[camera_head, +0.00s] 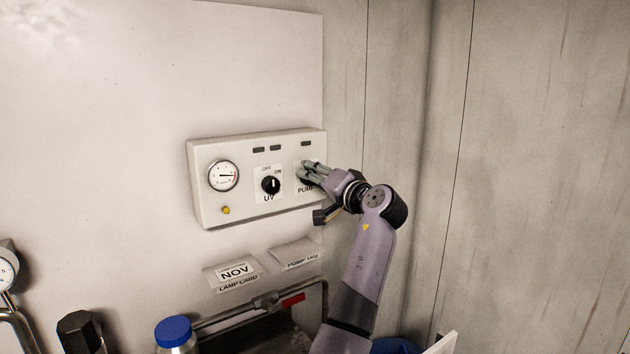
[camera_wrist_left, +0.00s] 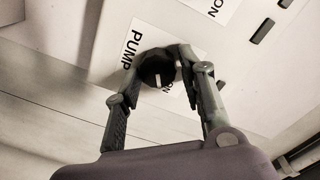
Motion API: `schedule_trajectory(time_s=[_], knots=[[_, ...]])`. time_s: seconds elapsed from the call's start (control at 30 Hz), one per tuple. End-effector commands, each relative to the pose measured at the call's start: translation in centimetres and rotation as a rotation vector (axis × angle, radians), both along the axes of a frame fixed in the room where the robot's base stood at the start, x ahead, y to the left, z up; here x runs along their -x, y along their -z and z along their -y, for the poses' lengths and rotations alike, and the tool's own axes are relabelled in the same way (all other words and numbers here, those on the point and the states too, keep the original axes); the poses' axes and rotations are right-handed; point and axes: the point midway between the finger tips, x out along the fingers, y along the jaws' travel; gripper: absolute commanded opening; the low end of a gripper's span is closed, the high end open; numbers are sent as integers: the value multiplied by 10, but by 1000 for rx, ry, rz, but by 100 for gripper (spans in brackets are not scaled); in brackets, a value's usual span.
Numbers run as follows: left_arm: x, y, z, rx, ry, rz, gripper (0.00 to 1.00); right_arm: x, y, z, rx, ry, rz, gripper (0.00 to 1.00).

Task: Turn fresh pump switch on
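The fresh pump switch is a black round knob (camera_wrist_left: 157,67) with a small white mark, on a white label reading PUMP and ON in the left wrist view. Its OFF mark is not visible there. In the head view my left gripper (camera_head: 308,172) covers the knob at the right end of the white control box (camera_head: 240,205). The left wrist view shows the two fingers of my left gripper (camera_wrist_left: 158,72) spread apart, one on each side of the knob. I cannot tell whether they press on it. My right gripper is not in view.
Card holders (camera_head: 236,273) hang below the box. A red-handled valve (camera_head: 292,300) and a blue-capped bottle (camera_head: 174,332) are lower. The right wall is bare.

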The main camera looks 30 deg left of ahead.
Motion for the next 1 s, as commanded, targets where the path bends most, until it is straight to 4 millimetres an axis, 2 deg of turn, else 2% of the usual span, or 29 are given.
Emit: schedule_trajectory(time_s=[0.17,0.43,0.57,1.0], knots=[[0,1,0,3,-1,-1,51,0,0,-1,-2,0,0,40],[0,2,0,4,-1,-2,51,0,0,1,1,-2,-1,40],[3,2,8,3,0,-1,51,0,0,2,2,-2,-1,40],[37,0,86,6,1,0,51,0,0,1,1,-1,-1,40]])
